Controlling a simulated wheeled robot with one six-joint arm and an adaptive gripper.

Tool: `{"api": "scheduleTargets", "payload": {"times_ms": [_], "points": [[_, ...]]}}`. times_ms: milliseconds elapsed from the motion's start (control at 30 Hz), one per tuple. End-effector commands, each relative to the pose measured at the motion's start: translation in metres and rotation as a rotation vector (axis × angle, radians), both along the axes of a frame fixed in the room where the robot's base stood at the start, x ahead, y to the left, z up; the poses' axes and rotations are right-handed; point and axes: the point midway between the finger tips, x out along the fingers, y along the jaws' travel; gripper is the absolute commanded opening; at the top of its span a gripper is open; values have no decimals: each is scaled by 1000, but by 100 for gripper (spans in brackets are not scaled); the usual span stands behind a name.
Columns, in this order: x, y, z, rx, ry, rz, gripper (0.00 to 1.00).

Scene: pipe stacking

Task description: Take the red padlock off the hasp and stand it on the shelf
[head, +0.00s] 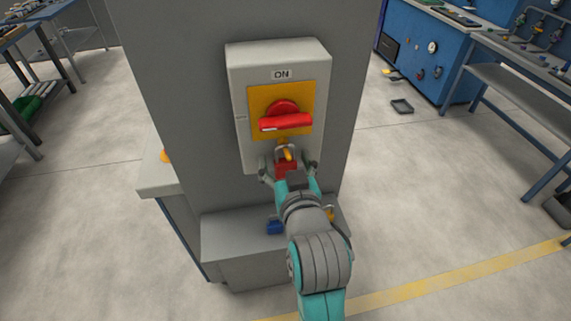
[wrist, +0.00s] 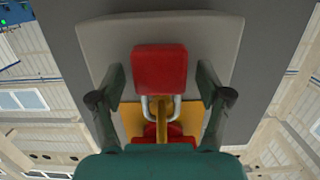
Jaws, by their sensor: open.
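The red padlock (head: 286,169) hangs below the red switch handle, at the yellow hasp (head: 285,152) on the grey switch box. In the wrist view the padlock's red body (wrist: 159,72) shows close up, with its pale metal shackle (wrist: 161,106) at the yellow hasp part. My gripper (head: 287,167) is open, with one finger on each side of the padlock. In the wrist view (wrist: 160,86) gaps show between both fingers and the red body. The grey shelf (head: 223,229) is below the box, partly hidden by my arm.
The switch box (head: 240,75) with its red handle (head: 286,121) is on a grey column. A small blue object (head: 275,227) and a yellow one (head: 330,213) are on the shelf beside my arm. The shelf's left part is clear. A blue workbench (head: 425,60) stands at the right.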

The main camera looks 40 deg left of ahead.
Motion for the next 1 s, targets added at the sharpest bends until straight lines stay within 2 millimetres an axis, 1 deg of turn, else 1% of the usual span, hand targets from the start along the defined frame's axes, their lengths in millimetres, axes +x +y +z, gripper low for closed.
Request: {"api": "scheduleTargets", "payload": {"times_ms": [67, 100, 167, 200, 267, 300, 367, 767, 1000], "points": [[0, 0, 0, 0, 0, 0, 77], [0, 0, 0, 0, 0, 0, 75], [0, 0, 0, 0, 0, 0, 60], [0, 0, 0, 0, 0, 0, 50], [0, 0, 0, -1, 1, 0, 35], [0, 0, 0, 0, 0, 0, 25], [0, 0, 0, 0, 0, 0, 10], [0, 0, 1, 0, 0, 0, 9], [4, 2, 6, 0, 0, -1, 9]]}}
